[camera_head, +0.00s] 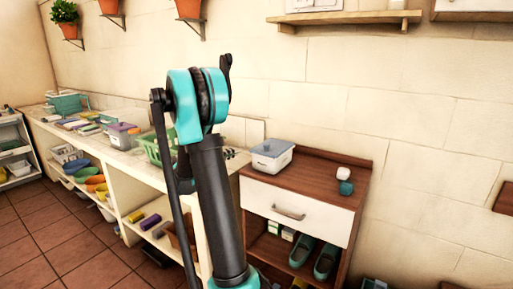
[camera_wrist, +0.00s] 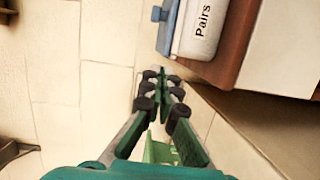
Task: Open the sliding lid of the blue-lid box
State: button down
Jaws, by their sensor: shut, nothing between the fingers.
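The blue-lid box (camera_head: 271,158) is a white tub with a greyish-blue lid (camera_head: 272,147). It stands upright on the left part of the wooden cabinet top, and its lid looks closed. In the wrist view the box (camera_wrist: 198,32) shows sideways at the top, with a "Pairs" label and its blue lid (camera_wrist: 167,27) on the left side. My gripper (camera_wrist: 166,78) is shut and empty, just below the box in that picture and apart from it. In the head view my arm stands in front, and I cannot make out the fingers.
The brown cabinet (camera_head: 335,182) has a white drawer with a handle and shoes below. A white item (camera_head: 343,173) and a teal item (camera_head: 346,188) lie on its right part. A green basket (camera_head: 158,150) stands on the counter to the left. A wall (camera_head: 330,110) rises behind.

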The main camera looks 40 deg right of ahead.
aim_at(277, 155)
jog(key=shift+h, duration=0.4)
jog(key=d, duration=0.7)
jog(key=d+r, duration=0.1)
jog(key=d, duration=0.3)
jog(key=shift+s+d, duration=0.45)
jog(key=shift+s, duration=0.2)
jog(key=s+d, duration=0.1)
jog(key=s, duration=0.2)
jog(key=s+d, duration=0.1)
jog(key=s, duration=0.2)
jog(key=s+d, duration=0.2)
jog(key=s, duration=0.1)
jog(key=shift+s, duration=0.25)
jog(key=shift+w+a, duration=0.1)
